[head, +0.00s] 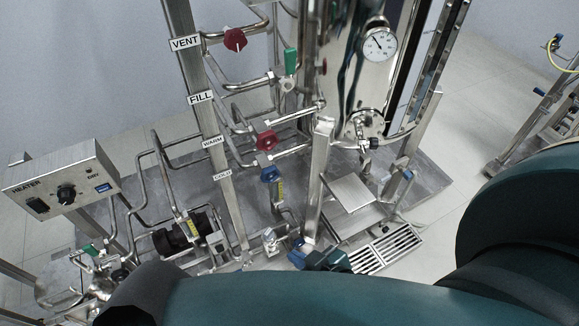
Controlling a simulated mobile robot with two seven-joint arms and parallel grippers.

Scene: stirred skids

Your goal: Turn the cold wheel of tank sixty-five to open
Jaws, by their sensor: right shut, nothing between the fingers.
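The cold wheel (270,174) is a small blue handwheel in the middle of the head view, on a pipe right of the COLD label (222,174). Nothing touches it. How far it is turned cannot be read. The steel tank (350,75) stands behind and to the right; no number shows on it. My right gripper (306,250) seems to be the dark piece low in the middle, below the wheel and apart from it. It is shut and empty, partly hidden by my teal arm. My left gripper is not in view.
The red warm wheel (267,140) sits just above the blue one. A red vent wheel (235,39) and a green lever (291,61) are higher up. A steel post (319,180) stands close right of the wheel. A heater box (62,180) is at left.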

